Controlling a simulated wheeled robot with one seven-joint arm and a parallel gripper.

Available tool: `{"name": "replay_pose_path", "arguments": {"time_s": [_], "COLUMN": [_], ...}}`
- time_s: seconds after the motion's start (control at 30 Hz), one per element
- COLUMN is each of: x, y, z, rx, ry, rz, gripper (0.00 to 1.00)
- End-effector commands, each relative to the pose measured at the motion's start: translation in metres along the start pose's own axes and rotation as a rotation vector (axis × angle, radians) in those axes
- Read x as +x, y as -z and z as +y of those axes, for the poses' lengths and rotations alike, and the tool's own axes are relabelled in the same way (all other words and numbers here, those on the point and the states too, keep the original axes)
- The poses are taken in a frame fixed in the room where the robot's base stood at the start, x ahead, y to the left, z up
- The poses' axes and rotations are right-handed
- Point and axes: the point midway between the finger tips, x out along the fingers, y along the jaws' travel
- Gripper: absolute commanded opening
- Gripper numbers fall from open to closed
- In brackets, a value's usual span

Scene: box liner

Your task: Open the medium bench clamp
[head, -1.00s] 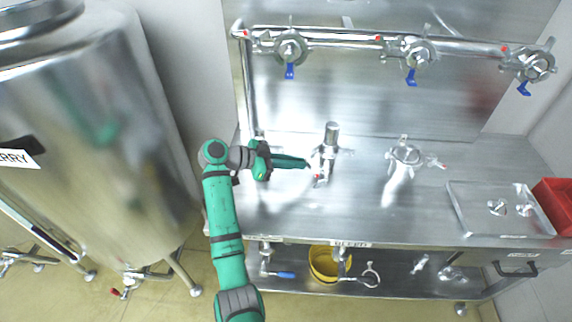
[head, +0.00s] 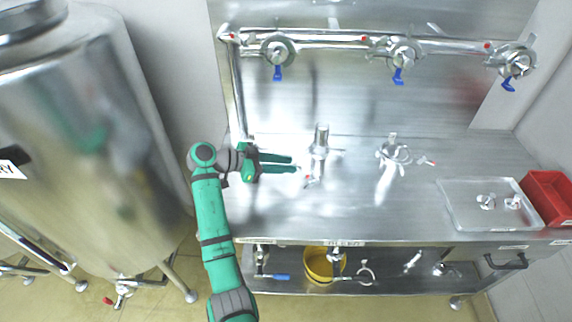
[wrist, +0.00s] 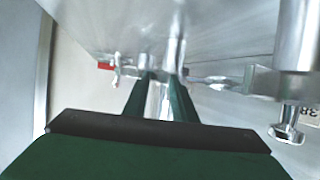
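Two metal clamps stand on the steel bench (head: 340,205). One clamp (head: 319,153) sits around the foot of a short upright tube, with a red-tipped handle at its lower left. A wider ring-shaped clamp (head: 393,154) lies to its right, with a red-tipped handle pointing right. I cannot tell by size name which is the medium one. My gripper (head: 295,164) is open and empty, just left of the tube clamp, fingers pointing right at it with a small gap. In the wrist view a gap shows between my green fingers (wrist: 161,85), with metal fittings beyond.
A clear tray (head: 465,218) with small clamps and a red bin (head: 549,197) stand at the right. A pipe with blue-handled valves (head: 398,76) runs along the back. A large steel tank (head: 85,150) is at the left. The bench's middle front is clear.

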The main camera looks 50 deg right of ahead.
Motion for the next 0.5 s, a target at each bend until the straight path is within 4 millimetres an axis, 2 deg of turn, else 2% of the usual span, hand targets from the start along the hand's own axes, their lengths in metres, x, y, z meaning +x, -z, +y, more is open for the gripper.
{"name": "replay_pose_path", "arguments": {"time_s": [0.5], "x": [-0.086], "y": [0.000], "z": [0.000], "rx": [0.000], "ry": [0.001], "rz": [-0.001], "gripper": [0.24]}}
